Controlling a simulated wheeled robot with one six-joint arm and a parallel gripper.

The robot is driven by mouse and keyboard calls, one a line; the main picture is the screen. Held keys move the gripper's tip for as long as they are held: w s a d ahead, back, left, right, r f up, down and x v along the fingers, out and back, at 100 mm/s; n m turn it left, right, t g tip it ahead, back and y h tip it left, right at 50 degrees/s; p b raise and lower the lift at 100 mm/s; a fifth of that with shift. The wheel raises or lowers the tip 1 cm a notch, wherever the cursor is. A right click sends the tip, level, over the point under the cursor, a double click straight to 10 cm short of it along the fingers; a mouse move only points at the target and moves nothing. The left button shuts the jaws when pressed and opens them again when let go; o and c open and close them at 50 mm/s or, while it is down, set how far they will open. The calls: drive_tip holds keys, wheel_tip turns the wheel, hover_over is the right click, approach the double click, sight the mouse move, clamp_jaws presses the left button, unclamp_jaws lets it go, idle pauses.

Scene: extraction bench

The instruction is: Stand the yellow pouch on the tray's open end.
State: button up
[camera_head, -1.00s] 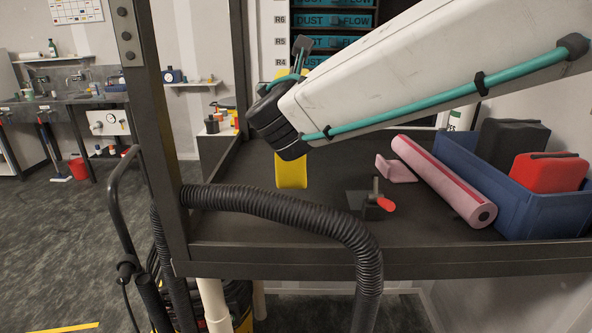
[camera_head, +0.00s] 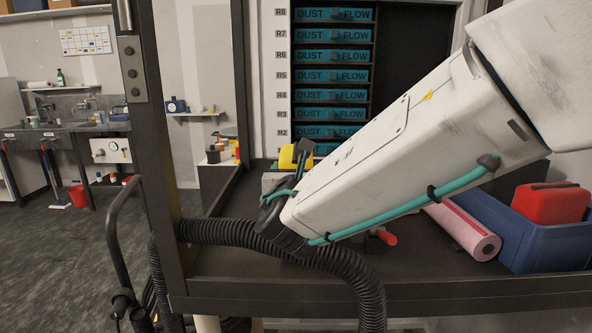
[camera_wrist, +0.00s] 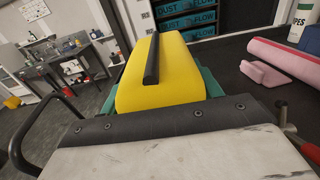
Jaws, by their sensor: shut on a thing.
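The yellow pouch (camera_head: 287,157) shows beyond my wrist in the head view, over the back part of the bench. In the wrist view the pouch (camera_wrist: 185,72) fills the middle, with a black strip along its upper face. My gripper (camera_head: 299,166) is shut on the pouch, with teal parts visible on both sides of it in the wrist view. The blue tray (camera_head: 541,246) stands at the right of the bench with a red pouch (camera_head: 550,203) in it. My arm hides part of the tray, and I cannot tell which end is open.
A pink roll (camera_head: 462,230) lies beside the tray. A pink block (camera_wrist: 264,76) lies left of the roll in the wrist view. A red-handled fixture (camera_head: 387,238) is mostly hidden behind my arm. A black hose (camera_head: 230,231) crosses the front left edge, beside a dark post (camera_head: 152,130).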

drive_tip(key=o, duration=1.5)
drive_tip(key=shift+f, duration=0.1)
drive_tip(key=s, duration=1.2)
drive_tip(key=shift+a, duration=0.2)
